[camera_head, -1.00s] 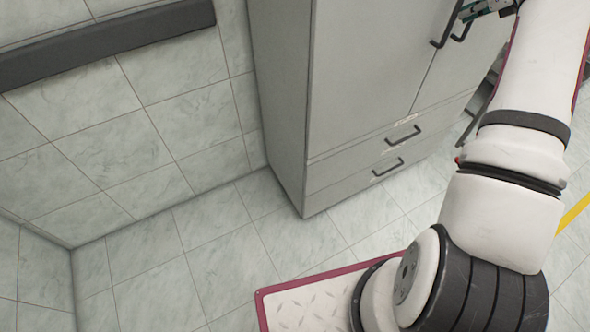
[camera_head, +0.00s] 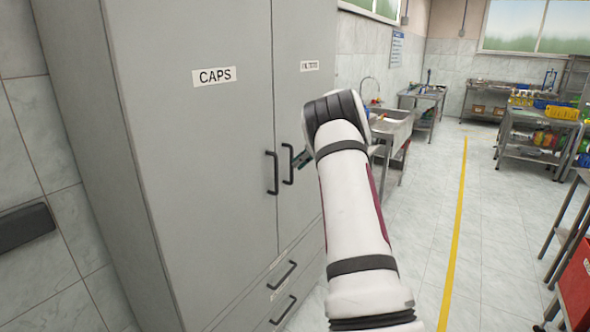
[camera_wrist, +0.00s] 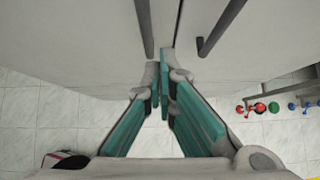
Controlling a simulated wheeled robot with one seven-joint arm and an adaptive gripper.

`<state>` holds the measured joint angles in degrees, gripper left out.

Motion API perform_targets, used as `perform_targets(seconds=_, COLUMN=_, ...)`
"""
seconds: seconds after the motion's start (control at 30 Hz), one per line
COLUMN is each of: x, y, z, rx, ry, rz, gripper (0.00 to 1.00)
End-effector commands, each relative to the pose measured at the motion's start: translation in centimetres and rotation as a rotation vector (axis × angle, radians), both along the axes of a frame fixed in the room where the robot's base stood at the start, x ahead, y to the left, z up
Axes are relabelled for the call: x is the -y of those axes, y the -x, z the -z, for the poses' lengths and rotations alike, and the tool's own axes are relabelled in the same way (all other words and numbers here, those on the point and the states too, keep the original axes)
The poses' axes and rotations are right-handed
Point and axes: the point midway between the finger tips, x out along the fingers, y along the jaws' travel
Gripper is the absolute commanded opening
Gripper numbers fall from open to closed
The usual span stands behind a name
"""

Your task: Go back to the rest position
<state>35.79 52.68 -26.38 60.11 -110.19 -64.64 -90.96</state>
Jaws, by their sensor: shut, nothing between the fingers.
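The tips point at the cabinet doors (camera_wrist: 90,40), near the seam between the left handle (camera_wrist: 145,28) and the right handle (camera_wrist: 220,28). I cannot tell whether they touch the door. Both doors of the grey cabinet (camera_head: 200,140) look closed.
The left door carries a CAPS label (camera_head: 214,76). Two drawers with handles (camera_head: 283,275) sit below the doors. A sink (camera_head: 392,125) stands beyond my arm. A yellow floor line (camera_head: 455,225) runs along open floor, with a red bin (camera_head: 580,285) at the right edge.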

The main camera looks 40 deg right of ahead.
Motion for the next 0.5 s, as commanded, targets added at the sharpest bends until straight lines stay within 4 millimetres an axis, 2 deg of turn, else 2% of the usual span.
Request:
perform_targets(seconds=0.3, x=2.0, y=3.6, z=-3.8, rx=0.0, ry=0.003, rz=0.006, gripper=0.0)
perform_targets(seconds=0.5, x=2.4, y=4.6, z=-4.9, rx=-0.001, ry=0.002, rz=0.004, gripper=0.0)
